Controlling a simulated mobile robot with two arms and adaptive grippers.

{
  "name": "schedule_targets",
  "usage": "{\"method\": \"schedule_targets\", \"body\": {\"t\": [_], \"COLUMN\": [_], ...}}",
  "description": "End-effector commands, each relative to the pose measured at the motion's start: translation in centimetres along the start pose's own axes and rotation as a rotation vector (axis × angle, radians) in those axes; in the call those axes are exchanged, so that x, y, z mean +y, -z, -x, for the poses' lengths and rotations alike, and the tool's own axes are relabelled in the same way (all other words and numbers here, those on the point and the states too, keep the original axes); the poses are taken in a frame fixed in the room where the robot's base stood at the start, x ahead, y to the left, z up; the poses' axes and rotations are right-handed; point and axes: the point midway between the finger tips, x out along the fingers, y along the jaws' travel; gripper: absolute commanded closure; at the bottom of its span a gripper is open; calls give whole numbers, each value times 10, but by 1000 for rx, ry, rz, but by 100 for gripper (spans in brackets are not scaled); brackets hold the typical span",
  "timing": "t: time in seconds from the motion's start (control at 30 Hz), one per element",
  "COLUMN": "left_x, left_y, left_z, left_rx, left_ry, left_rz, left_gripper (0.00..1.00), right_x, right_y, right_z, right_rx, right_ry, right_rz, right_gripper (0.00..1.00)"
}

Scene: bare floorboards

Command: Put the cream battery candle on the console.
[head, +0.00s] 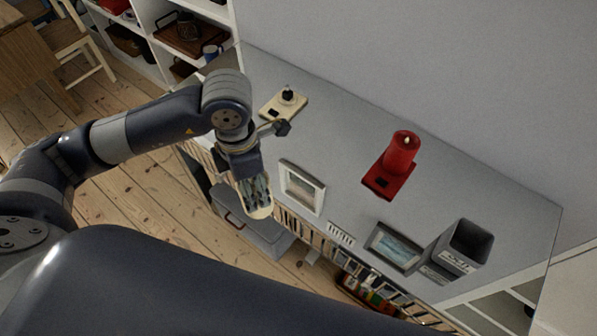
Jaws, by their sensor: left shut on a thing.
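The cream battery candle (263,212) is in my left gripper (256,190), which is shut on it. Only its pale rounded end shows past the fingers; the rest is hidden. Gripper and candle appear near the front edge of the console, left of a framed picture. I cannot tell how high they are above it. The console (340,115) has a long grey top with books on shelves below. My right gripper is not in view.
On the console are a cream holder with a dark knob (284,103), a red candle (401,152) on a red base, two framed pictures (302,187) (393,247) and a dark open box (467,243). Bare top lies between the cream holder and the red candle.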

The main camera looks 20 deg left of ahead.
Motion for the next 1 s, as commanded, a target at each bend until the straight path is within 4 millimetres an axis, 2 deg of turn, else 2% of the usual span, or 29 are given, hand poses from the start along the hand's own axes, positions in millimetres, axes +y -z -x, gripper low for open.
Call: {"method": "schedule_targets", "body": {"t": [0.1,0.27,0.37,0.8,1.0], "left_x": [0,2,10,57,72], "left_y": [2,-1,-15,-98,-123], "left_z": [-6,-7,-6,-15,-20], "left_rx": [3,2,1,3,4], "left_ry": [1,-1,0,0,-1], "left_rz": [134,217,225,222,220], "left_gripper": [72,72,72,72,72], "right_x": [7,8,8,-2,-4], "right_y": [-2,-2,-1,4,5], "right_z": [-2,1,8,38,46], "right_rx": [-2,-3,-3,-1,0], "right_ry": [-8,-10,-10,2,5], "right_rz": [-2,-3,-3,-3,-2], "right_gripper": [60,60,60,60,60]}}
